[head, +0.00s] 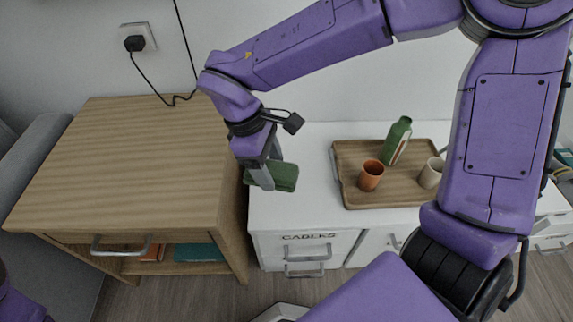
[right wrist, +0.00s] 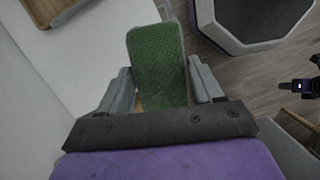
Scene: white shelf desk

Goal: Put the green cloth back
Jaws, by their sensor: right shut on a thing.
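The green cloth (head: 285,177) is a folded, flat rectangular pad. My right gripper (head: 263,179) is shut on it, over the left end of the white desk (head: 300,215) near the wooden cabinet. I cannot tell whether the cloth touches the desk top. In the right wrist view the textured cloth (right wrist: 158,62) sticks out between the two grey fingers of my right gripper (right wrist: 163,84). My left gripper is out of view.
A wooden tray (head: 347,187) on the desk holds a green bottle (head: 397,141), an orange cup (head: 370,176) and a pale cup (head: 431,173). The wooden cabinet (head: 130,165) at left has a clear top. A drawer labelled CABLES (head: 307,250) is below the cloth.

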